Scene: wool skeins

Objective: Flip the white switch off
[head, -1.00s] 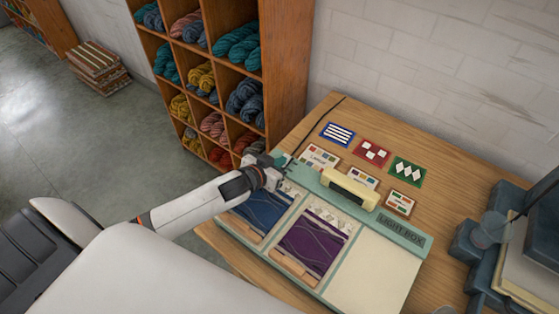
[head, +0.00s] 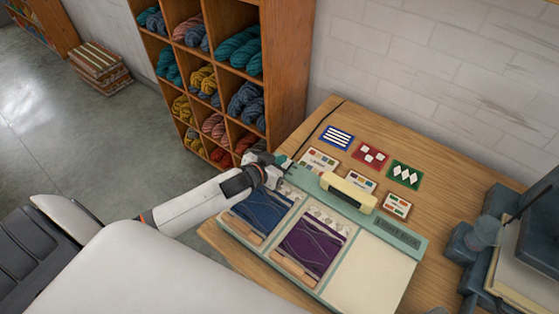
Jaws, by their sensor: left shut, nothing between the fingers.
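The pale green light box (head: 406,222) lies on the wooden table. Its white panel (head: 372,272) is at the right, and a cream bar-shaped part (head: 348,192) stands on its back strip. I cannot make out the white switch; the far left end of the strip is partly behind my gripper. My left gripper (head: 287,166) is shut and empty at that end of the strip. I cannot tell whether it touches the box. My right gripper is not in view.
A wool shelf (head: 285,70) stands at the back left, and a dark blue-grey device (head: 480,250) at the right.

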